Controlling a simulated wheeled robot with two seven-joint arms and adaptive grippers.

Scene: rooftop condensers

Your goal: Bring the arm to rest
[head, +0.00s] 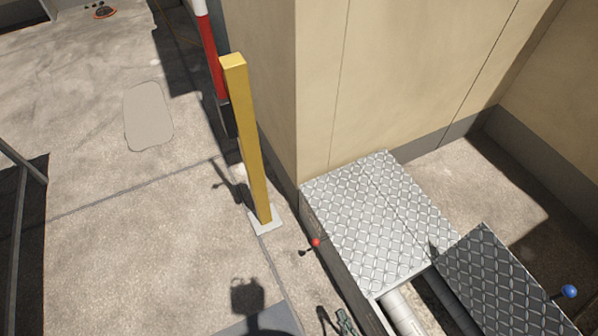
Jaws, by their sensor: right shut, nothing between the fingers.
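The rest of the right arm is cut off by the frame. My left gripper is not in the picture.
The silver diamond-plate cover (365,215) and a darker plate (490,285) lie at right, with a pipe (400,312) below. A red knob (316,243), blue knob (569,291), yellow post (250,145) and beige wall (400,80) stand nearby. Ground at left is open.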

